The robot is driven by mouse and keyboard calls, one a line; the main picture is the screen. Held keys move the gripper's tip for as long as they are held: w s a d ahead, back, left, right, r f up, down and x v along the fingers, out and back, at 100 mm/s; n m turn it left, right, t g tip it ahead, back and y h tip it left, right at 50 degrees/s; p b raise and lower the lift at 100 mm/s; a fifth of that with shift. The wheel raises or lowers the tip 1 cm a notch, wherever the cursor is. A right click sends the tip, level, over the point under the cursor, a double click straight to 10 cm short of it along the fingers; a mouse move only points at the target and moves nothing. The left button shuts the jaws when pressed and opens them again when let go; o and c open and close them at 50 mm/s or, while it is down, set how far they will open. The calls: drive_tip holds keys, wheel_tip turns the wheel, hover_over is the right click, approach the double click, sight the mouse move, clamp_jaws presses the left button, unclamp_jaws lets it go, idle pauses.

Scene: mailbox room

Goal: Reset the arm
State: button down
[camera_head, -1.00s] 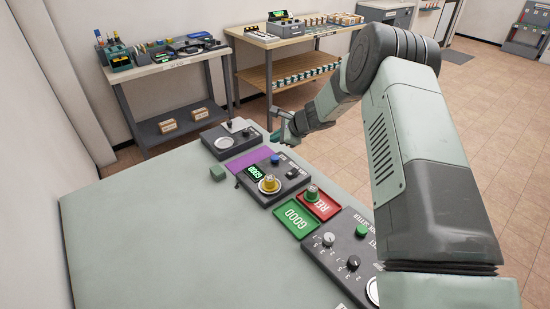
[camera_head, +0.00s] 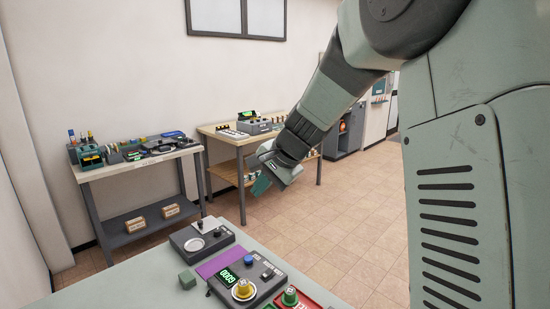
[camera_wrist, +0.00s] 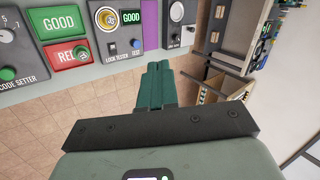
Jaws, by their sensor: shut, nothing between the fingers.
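My gripper (camera_head: 262,184) is shut and empty. In the head view it hangs off the far right side of the grey-green table (camera_head: 125,290), in front of the wooden bench. In the wrist view its two teal fingers (camera_wrist: 157,88) lie together, with nothing between them. My arm links fill the right of the head view. A green-topped lock (camera_wrist: 81,53) sits on the red tray (camera_wrist: 65,55).
A green GOOD tray (camera_wrist: 58,22) and the code setter (camera_wrist: 15,50) show in the wrist view. A tool table (camera_head: 135,168) and wooden bench (camera_head: 222,133) stand behind; tiled floor is clear.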

drive_tip(key=s+d+r+n+h, duration=0.1)
drive_tip(key=s+d+r+n, duration=0.2)
drive_tip(key=s, duration=0.5)
drive_tip(key=s+d+r+n+h, duration=0.1)
drive_tip(key=s+d+r+h, duration=0.1)
drive_tip(key=s+d+r, duration=0.45)
drive_tip(key=s+d+f+n+h, duration=0.1)
drive_tip(key=s+d, duration=0.1)
drive_tip(key=s, duration=0.6)
drive_tip(key=s+d+f+n+t+h, duration=0.1)
drive_tip(key=s+d+n, duration=0.1)
drive_tip(key=s, duration=0.6)
drive_tip(key=shift+s+d+h, duration=0.35)
drive_tip(key=shift+d+h, duration=0.05)
